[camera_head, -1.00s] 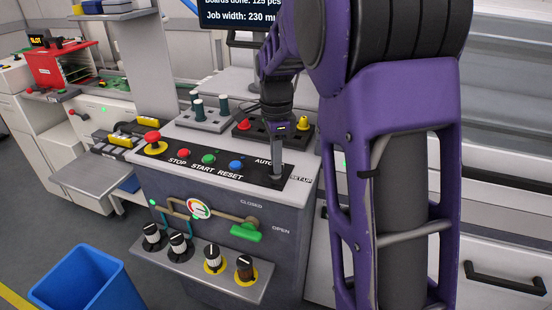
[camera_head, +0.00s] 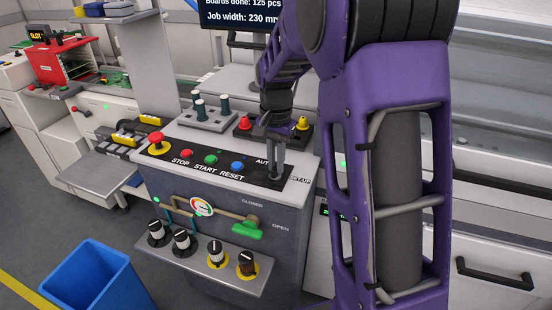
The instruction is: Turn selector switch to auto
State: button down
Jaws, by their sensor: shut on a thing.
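The console has a sloped black control strip (camera_head: 215,163) with STOP, START and RESET labels. At its right end are the labels AUTO (camera_head: 263,161) and SET-UP (camera_head: 301,180). My gripper (camera_head: 276,172) points down at the strip between these two labels. Its fingers are shut on the selector switch there. The switch itself is hidden by the fingers, so its pointing direction cannot be told.
A red mushroom button (camera_head: 155,138) and the red, green and blue buttons (camera_head: 237,166) lie left of my gripper. Knobs (camera_head: 181,240) and a green valve handle (camera_head: 247,231) are on the front below. A blue bin (camera_head: 98,282) stands on the floor.

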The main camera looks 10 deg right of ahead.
jog(key=shift+n, duration=0.7)
jog(key=c, duration=0.9)
grip_release()
notch_tip(320, 180, up, 18)
jog(key=p, duration=0.3)
jog(key=shift+f, duration=0.25)
